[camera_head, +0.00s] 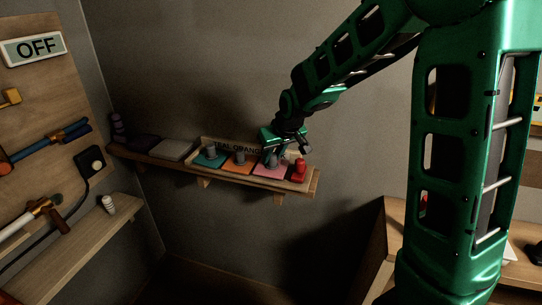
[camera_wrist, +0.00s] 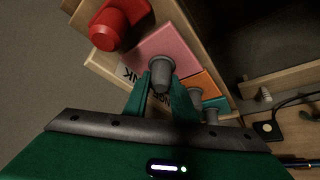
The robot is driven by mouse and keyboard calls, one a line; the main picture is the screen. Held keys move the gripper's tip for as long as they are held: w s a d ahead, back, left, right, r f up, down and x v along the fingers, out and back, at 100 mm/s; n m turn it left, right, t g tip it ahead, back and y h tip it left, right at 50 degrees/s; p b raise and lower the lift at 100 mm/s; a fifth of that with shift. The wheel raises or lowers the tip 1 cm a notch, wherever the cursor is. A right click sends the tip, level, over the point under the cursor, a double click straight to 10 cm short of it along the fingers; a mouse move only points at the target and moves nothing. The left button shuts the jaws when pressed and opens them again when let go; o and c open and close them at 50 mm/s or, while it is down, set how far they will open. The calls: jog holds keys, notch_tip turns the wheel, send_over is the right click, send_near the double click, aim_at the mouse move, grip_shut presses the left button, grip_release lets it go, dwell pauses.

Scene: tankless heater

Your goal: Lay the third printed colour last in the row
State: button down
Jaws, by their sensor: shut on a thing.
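The pink tile (camera_head: 268,173) with a grey knob lies at the right of a row on the wall shelf, just right of the orange tile (camera_head: 235,168). The teal tile (camera_head: 203,162) is left of the orange one. A printed strip (camera_head: 227,145) behind the row reads TEAL, ORANGE; my gripper hides its right part in the head view. My gripper (camera_head: 275,156) is shut on the knob of the pink tile. In the wrist view, the grey knob (camera_wrist: 162,68) is between the fingers, with the pink tile (camera_wrist: 168,42) below it.
A red knobbed piece (camera_head: 299,172) stands right of the pink tile, close to the shelf's right end. A grey tile (camera_head: 173,150) and a dark tile (camera_head: 143,143) lie farther left. A tool board and lower shelf (camera_head: 80,238) with a white ribbed piece (camera_head: 108,204) are at left.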

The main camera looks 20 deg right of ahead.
jog(key=shift+f, duration=0.4)
dwell(0.4)
jog(key=c, duration=1.4)
grip_release()
jog(key=v, duration=1)
jog(key=shift+s+r, duration=0.1)
jog(key=shift+r, duration=0.25)
